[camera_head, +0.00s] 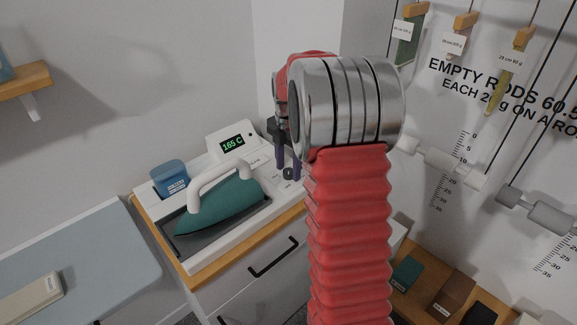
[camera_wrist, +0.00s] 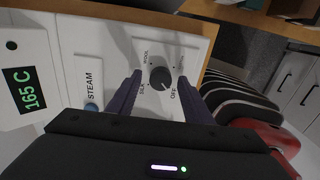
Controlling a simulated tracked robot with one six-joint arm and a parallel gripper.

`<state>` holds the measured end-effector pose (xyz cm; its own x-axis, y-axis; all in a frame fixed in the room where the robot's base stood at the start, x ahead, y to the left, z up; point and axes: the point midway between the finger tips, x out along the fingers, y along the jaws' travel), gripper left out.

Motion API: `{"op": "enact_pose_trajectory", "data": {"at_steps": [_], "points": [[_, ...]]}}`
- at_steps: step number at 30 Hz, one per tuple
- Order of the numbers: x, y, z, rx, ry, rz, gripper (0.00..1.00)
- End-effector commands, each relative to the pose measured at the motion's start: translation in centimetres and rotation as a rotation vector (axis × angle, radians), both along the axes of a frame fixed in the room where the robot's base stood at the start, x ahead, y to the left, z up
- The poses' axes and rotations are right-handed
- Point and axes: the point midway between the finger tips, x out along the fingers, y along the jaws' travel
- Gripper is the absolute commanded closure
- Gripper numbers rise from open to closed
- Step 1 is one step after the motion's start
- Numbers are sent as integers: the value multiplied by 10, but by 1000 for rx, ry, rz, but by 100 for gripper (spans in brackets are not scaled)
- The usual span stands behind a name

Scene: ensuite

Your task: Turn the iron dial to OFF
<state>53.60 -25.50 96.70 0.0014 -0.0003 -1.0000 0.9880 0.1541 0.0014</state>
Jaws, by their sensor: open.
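The iron dial is a dark round knob (camera_wrist: 160,78) on a white panel in the wrist view, with SILK, WOOL and OFF printed around it. A pale mark shows on its lower right side, towards OFF; the exact setting is hard to tell. It also shows small in the head view (camera_head: 288,173). My gripper (camera_wrist: 159,76) is open, its two dark purple fingers on either side of the dial, with no clear contact visible. In the head view my gripper (camera_head: 288,160) is partly hidden by my arm. The teal iron (camera_head: 222,208) with a white handle rests on its station.
The station's display (camera_head: 232,143) reads 165 C. A blue tank (camera_head: 170,178) stands behind the iron. A STEAM label and blue button (camera_wrist: 91,107) lie left of the dial. A grey-blue board (camera_head: 75,262) is at left. Weights hang at the right wall.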

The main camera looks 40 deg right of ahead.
Motion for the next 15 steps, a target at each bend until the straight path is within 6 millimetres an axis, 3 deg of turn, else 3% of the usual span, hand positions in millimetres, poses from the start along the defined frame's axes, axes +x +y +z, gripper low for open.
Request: {"op": "enact_pose_trajectory", "data": {"at_steps": [8, 15], "points": [[0, -1, 18, -1, -1, 0, 54], [1, 0, 58, -2, -3, 0, 54]]}}
